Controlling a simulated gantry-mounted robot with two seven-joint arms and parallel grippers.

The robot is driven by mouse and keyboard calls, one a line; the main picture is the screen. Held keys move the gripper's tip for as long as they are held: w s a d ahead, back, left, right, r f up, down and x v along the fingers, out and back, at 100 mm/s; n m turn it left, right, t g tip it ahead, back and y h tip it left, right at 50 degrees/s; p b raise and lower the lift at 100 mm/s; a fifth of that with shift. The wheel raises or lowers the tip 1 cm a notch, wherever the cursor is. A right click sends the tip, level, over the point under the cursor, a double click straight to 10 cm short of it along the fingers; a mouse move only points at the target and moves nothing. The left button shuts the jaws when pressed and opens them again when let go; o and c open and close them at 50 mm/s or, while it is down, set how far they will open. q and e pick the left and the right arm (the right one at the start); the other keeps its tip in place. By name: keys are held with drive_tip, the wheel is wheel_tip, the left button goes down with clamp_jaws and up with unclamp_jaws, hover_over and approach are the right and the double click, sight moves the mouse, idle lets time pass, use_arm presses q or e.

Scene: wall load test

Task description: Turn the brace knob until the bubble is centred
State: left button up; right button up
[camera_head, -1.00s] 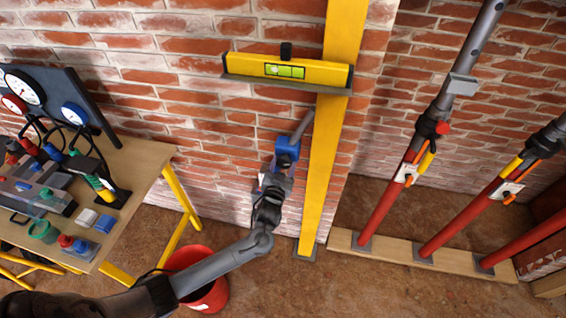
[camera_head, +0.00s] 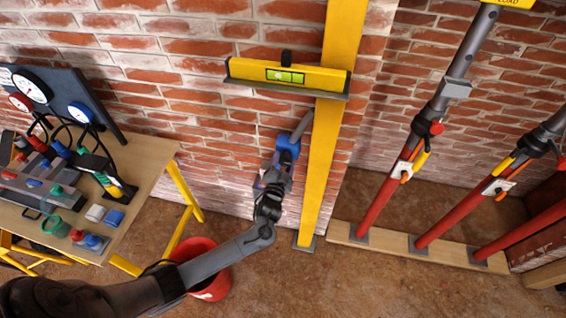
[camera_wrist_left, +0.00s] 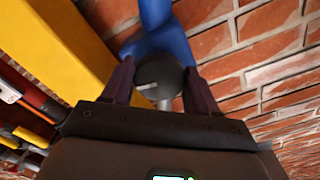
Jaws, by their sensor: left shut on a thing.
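A yellow spirit level (camera_head: 235,69) rests on a grey ledge across the yellow upright (camera_head: 321,170). The blue brace fitting (camera_head: 289,144) sits low beside the upright and also shows in the left wrist view (camera_wrist_left: 160,40). My left gripper (camera_head: 279,163) is at this fitting. In the left wrist view its dark fingers (camera_wrist_left: 160,82) are shut on the round dark brace knob (camera_wrist_left: 158,70), one on each side. My right gripper is not in view.
A wooden bench (camera_head: 150,190) with gauges (camera_head: 31,86) and small parts stands at the left. A red bucket (camera_head: 215,290) is on the ground under my left arm. Red props (camera_head: 385,195) stand on a timber plank (camera_head: 395,246) at the right. A brick wall is close behind.

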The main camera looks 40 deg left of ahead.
use_arm(q)
drive_tip(key=o, duration=1.1)
drive_tip(key=shift+c, duration=0.2)
drive_tip(key=shift+s+d, duration=0.1)
drive_tip(key=p+v, duration=0.1)
drive_tip(key=v, duration=0.9)
drive_tip(key=shift+s+d, duration=0.2)
drive_tip(key=shift+s, duration=0.05)
